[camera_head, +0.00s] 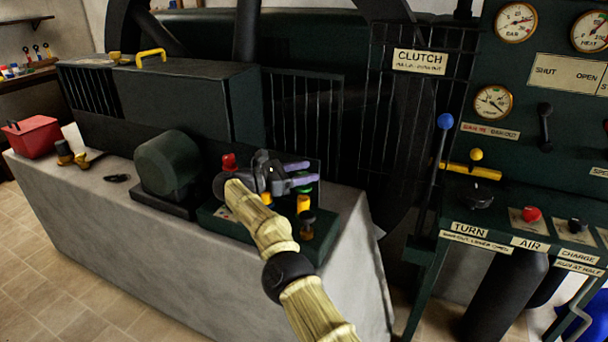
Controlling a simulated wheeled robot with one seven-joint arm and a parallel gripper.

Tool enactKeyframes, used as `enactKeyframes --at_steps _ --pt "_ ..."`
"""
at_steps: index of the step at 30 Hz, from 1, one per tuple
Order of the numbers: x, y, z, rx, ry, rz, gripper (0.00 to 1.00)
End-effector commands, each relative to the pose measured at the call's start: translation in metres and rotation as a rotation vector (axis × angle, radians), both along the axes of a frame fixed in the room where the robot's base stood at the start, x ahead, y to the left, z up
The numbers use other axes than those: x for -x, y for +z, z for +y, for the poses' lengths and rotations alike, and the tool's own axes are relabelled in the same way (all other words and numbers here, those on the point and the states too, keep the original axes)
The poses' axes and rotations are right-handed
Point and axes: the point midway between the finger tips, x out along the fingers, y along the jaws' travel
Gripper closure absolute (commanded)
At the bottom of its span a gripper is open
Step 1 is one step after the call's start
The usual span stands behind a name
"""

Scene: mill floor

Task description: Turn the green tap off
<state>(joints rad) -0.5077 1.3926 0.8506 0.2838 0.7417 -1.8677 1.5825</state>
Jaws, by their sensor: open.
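The green tap (304,189) shows as a small green top, close to a brass-yellow fitting, on the dark base (222,222) on the bench. It is partly hidden by my gripper. My gripper (311,171) has two pale violet fingers spread apart and pointing right, with nothing seen between them. The lower finger is just above the green top in the picture; whether they touch I cannot tell. My arm covers part of the base.
A red knob (229,161) stands left of my gripper, and a brass fitting with a dark top (307,222) stands in front. A dark green motor (168,163) is further left on the grey bench (95,222). The clutch lever (440,160) and control panel are at right.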

Motion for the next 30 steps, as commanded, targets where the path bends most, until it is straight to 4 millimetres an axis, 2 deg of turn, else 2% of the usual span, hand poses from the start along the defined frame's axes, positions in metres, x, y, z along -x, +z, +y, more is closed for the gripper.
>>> enactKeyframes --at_steps 6,18,24,30 --pt "0.001 0.033 0.000 0.001 0.000 -0.001 0.47" --pt "0.001 0.076 -0.001 0.001 -0.002 -0.002 0.47" --pt "0.001 0.089 -0.001 0.001 -0.002 -0.002 0.47" --pt "0.001 0.090 -0.001 0.001 -0.002 -0.002 0.47"
